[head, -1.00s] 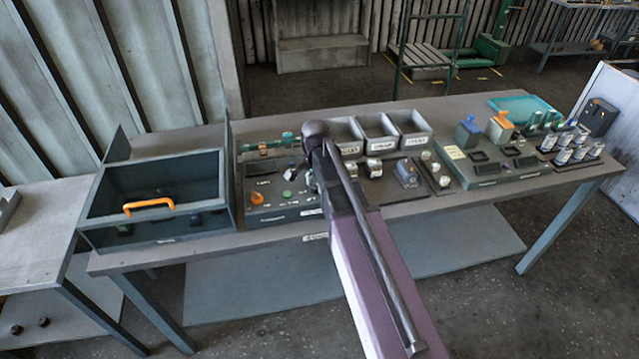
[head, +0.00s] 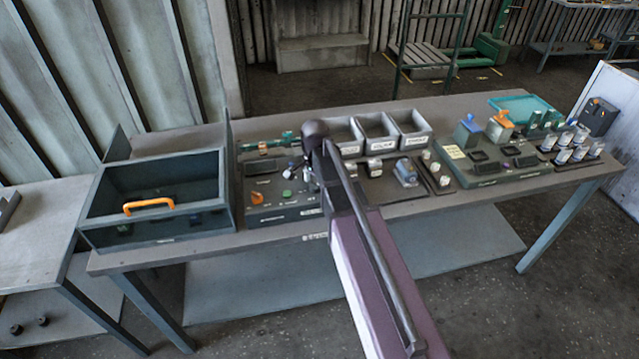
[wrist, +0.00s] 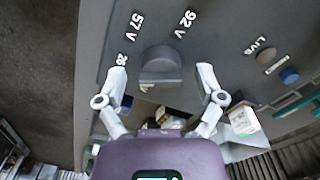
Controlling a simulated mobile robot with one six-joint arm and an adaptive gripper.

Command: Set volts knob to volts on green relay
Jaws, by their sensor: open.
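In the wrist view, a grey round knob (wrist: 160,66) with a raised bar sits on a dark panel. Labels around it read 57 V and 92 V, and a partly hidden one starts with 26. I take it as the volts knob. My gripper (wrist: 162,75) is open, with one finger on each side of the knob. I cannot tell whether the fingers touch it. In the head view the panel (head: 265,213) is at left centre, and my arm covers the knob area. Small green blocks (head: 536,118), possibly relays, stand at the right; no voltage is readable on them.
Beside the knob are a LIVE label (wrist: 263,43) and a blue button (wrist: 289,76). In the head view, an orange knob (head: 257,198) is on the panel. An open box (head: 225,190) with an orange handle stands left. Grey bins (head: 411,143) stand behind.

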